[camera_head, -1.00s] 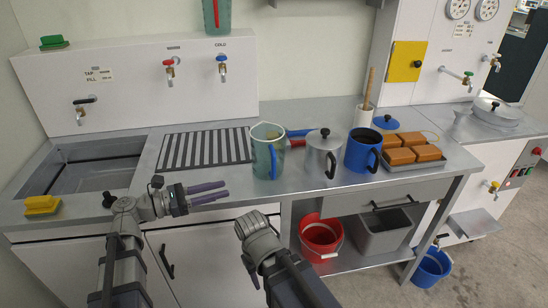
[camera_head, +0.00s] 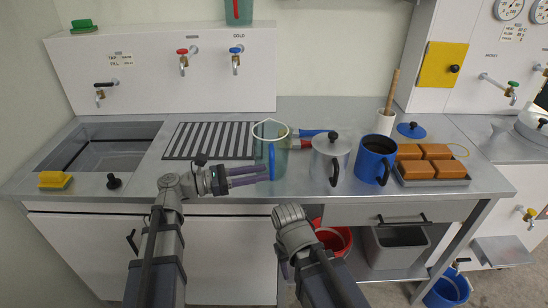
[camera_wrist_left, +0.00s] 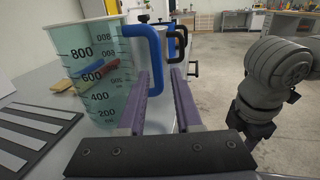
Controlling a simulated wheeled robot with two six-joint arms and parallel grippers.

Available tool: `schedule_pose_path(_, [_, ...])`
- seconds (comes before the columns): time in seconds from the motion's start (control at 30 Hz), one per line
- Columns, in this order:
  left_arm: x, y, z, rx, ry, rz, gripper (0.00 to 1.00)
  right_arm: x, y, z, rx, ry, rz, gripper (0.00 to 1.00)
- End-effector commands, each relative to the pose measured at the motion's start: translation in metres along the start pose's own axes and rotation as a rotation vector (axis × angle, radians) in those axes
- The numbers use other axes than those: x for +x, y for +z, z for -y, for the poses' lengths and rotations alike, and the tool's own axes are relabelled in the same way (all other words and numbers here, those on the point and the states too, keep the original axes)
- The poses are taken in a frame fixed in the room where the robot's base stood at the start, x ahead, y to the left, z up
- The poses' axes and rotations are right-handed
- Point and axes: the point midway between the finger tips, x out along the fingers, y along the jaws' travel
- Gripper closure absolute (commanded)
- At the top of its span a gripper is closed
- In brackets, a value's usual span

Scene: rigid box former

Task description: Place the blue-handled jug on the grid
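The blue-handled jug (camera_head: 264,140) is a clear greenish measuring jug standing upright near the worktop's front edge. The striped grid (camera_head: 210,140) lies flat and empty to its left, beside the sink. My left gripper (camera_head: 266,174) is open, its purple fingers level and pointing right at the jug's handle. In the left wrist view, the blue handle (camera_wrist_left: 128,31) is just ahead of the fingers, its lower end showing between them. Contact cannot be told. My right arm's wrist is low in front of the worktop; its fingers are not clear.
A tray of orange blocks (camera_head: 433,164) is farther right. The sink (camera_head: 97,150) is at left.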

Motion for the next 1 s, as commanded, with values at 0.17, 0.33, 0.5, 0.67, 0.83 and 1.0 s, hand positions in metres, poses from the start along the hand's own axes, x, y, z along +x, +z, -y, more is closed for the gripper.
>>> schedule_pose_path(0.17, [0.019,-0.001,0.000,0.000,-0.002,0.000,0.67,0.000,0.000,0.000,0.000,0.000,0.000,0.50])
schedule_pose_path(0.33, [0.025,-0.001,0.000,0.000,-0.002,0.000,0.67,0.001,0.000,0.000,0.000,0.000,0.000,0.50])
schedule_pose_path(0.5, [0.050,-0.005,-0.003,0.000,-0.005,0.000,0.67,0.005,0.000,0.001,0.000,0.000,0.000,0.50])
schedule_pose_path(0.67, [0.068,-0.004,-0.003,0.000,-0.002,0.000,0.67,0.004,0.000,0.000,0.000,0.000,0.000,0.50])
schedule_pose_path(0.83, [0.074,-0.004,-0.003,0.000,-0.002,0.000,0.67,0.004,0.000,0.000,0.000,0.000,0.000,0.50])
schedule_pose_path(1.0, [0.073,-0.004,-0.003,0.000,-0.001,0.000,0.68,0.004,0.000,0.000,0.000,0.000,0.000,0.50])
